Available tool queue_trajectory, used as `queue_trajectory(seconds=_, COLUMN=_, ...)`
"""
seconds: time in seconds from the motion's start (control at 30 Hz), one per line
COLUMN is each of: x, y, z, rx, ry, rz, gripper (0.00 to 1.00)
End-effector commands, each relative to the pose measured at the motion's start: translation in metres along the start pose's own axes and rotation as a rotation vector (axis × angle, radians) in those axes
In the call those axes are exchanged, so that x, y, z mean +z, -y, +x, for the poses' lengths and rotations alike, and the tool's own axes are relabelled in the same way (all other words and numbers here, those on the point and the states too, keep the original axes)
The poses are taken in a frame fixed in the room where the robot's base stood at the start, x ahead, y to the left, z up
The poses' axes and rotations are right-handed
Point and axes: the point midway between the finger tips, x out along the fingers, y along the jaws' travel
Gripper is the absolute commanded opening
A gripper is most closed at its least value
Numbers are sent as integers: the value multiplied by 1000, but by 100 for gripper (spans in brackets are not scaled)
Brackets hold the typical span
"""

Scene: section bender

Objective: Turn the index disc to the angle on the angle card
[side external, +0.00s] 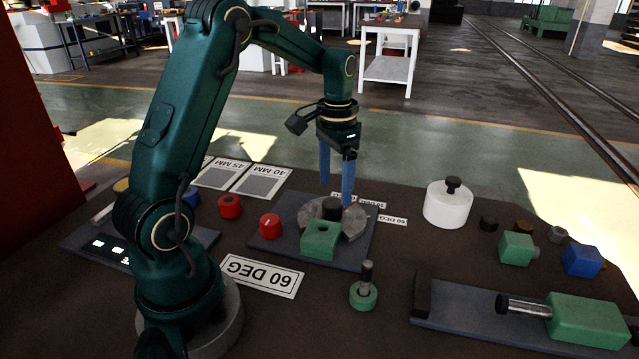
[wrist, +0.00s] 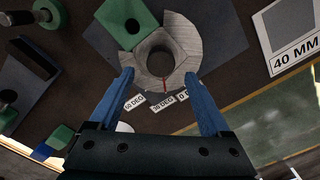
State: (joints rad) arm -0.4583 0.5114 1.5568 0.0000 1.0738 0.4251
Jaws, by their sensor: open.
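The grey index disc (side external: 356,222) sits on a dark plate with a black knob (side external: 332,207) at its middle. The disc (wrist: 185,38) also shows in the wrist view, where a red mark (wrist: 164,85) on its rim side points toward the middle small degree label (wrist: 162,102). The angle card (side external: 262,276) lies flat and reads 60 DEG. My gripper (side external: 335,190) is open above the disc, its blue fingers pointing down. In the wrist view my gripper (wrist: 158,75) has one fingertip at each side of the disc; I cannot tell whether they touch it.
A green block (side external: 321,240) stands against the disc's near side. Red knobs (side external: 270,226) stand to the left, and a green-based pin (side external: 364,290) in front. A white cylinder (side external: 447,205) and a long bar fixture (side external: 460,306) are to the right.

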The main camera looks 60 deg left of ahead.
Motion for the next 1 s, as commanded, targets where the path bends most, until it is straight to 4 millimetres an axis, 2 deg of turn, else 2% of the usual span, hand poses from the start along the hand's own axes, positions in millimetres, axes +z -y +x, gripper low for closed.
queue_trajectory(seconds=0.4, x=1, y=1, z=46, rx=2, ry=3, rz=-4, gripper=81)
queue_trajectory(seconds=0.7, x=1, y=1, z=49, rx=0, ry=-1, rz=-4, gripper=81)
queue_trajectory(seconds=0.73, x=1, y=1, z=49, rx=0, ry=-1, rz=-4, gripper=77)
queue_trajectory(seconds=0.93, x=1, y=1, z=49, rx=0, ry=-1, rz=-4, gripper=1)
queue_trajectory(seconds=1.0, x=1, y=1, z=49, rx=0, ry=-1, rz=-4, gripper=0)
